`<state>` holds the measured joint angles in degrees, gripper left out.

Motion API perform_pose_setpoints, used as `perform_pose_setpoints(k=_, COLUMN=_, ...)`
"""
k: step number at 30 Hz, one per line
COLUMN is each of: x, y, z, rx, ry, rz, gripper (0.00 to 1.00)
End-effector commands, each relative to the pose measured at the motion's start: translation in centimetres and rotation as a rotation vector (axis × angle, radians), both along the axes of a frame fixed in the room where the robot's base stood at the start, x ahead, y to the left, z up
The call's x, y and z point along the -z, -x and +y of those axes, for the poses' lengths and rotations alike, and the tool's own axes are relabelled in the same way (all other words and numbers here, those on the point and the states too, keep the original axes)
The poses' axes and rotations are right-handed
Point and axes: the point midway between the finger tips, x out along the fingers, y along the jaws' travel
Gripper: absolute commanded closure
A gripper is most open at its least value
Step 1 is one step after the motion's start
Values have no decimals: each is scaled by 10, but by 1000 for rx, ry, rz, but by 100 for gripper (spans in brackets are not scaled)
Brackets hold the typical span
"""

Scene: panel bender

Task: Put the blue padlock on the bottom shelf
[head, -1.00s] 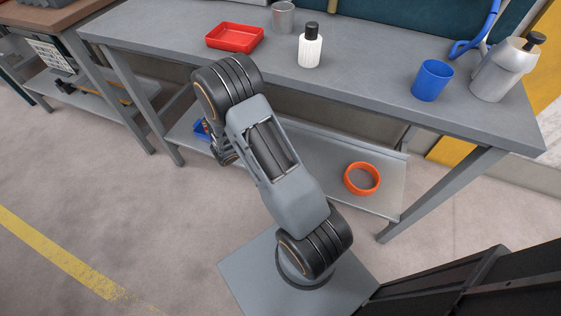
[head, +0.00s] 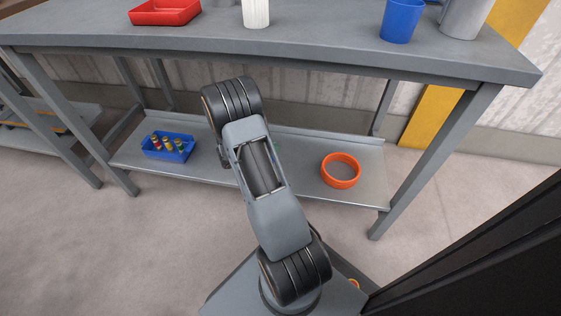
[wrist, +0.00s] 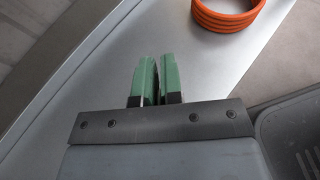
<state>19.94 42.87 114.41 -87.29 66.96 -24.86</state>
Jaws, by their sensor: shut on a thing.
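The bottom shelf (head: 302,172) is a grey metal board low under the workbench; it fills much of the wrist view (wrist: 212,70). My gripper (wrist: 158,78) points down over the shelf, its two green fingers close together with a narrow gap. It is shut on a thin thing, taken to be the blue padlock, which the fingers hide. I cannot make out the padlock's body in either view. In the head view my arm covers most of the gripper, which is over the shelf's middle.
A blue bin (head: 168,146) of batteries or similar sits at the shelf's left. The workbench top (head: 320,38) overhangs the shelf. Bare shelf lies between bin and ring.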

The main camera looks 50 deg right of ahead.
Motion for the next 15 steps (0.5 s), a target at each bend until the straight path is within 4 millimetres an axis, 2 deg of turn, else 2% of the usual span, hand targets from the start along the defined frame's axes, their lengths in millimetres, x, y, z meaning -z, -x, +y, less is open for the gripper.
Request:
perform_pose_setpoints(k=1, x=12, y=2, z=-14, rx=5, ry=0, rz=-1, gripper=100)
perform_pose_setpoints(k=6, x=39, y=4, z=-37, rx=1, ry=0, rz=0, gripper=100)
perform_pose_setpoints(k=10, x=51, y=5, z=-48, rx=0, ry=-1, rz=0, gripper=100)
perform_pose_setpoints(k=15, x=56, y=6, z=-54, rx=-2, ry=0, rz=-1, gripper=100)
